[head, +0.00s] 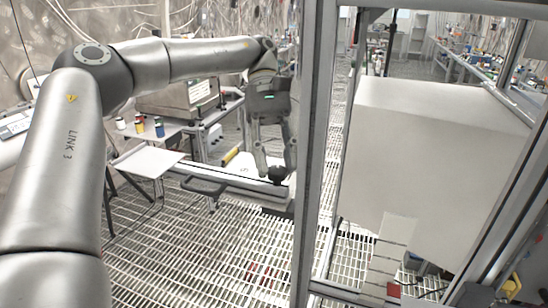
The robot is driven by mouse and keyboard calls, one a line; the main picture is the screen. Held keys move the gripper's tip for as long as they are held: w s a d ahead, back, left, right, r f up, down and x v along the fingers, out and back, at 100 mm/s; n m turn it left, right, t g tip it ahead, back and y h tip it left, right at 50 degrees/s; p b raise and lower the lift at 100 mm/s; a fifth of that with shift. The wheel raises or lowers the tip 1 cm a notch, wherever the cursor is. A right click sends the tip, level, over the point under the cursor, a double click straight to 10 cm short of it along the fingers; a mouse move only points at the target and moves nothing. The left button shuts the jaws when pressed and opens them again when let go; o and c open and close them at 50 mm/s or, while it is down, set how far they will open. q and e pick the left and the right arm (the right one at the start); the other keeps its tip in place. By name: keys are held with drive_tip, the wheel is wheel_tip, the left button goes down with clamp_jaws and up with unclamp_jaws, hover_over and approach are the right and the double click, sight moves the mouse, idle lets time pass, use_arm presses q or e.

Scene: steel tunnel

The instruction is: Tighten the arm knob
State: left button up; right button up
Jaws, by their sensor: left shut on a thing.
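The arm knob (278,175) is a small black knob at the end of a light metal rail (235,182), just left of the upright metal frame in the head view. My left gripper (275,168) reaches down onto it from above, with one finger on each side. Its jaws are shut on the knob. The fingers hide part of the knob's sides. My left arm comes in from the left and bends over the top. My right gripper is not in view.
A metal post (312,150) stands close to the right of my left gripper. A large pale box (425,150) fills the right side. A white panel (148,161) and a dark handle (204,186) are left of the knob. The grated floor (190,255) is mostly clear.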

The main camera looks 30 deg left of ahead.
use_arm(q)
drive_tip(key=shift+w+d+r+m+g+y+p, duration=0.1)
drive_tip(key=shift+m+g+y+p, duration=0.15)
drive_tip(key=shift+m+y+p, duration=0.25)
drive_tip(key=shift+w+m+g+y+p, duration=0.1)
drive_tip(key=shift+m+g+y+p, duration=0.15)
drive_tip(key=shift+m, duration=0.45)
drive_tip(key=o, duration=1)
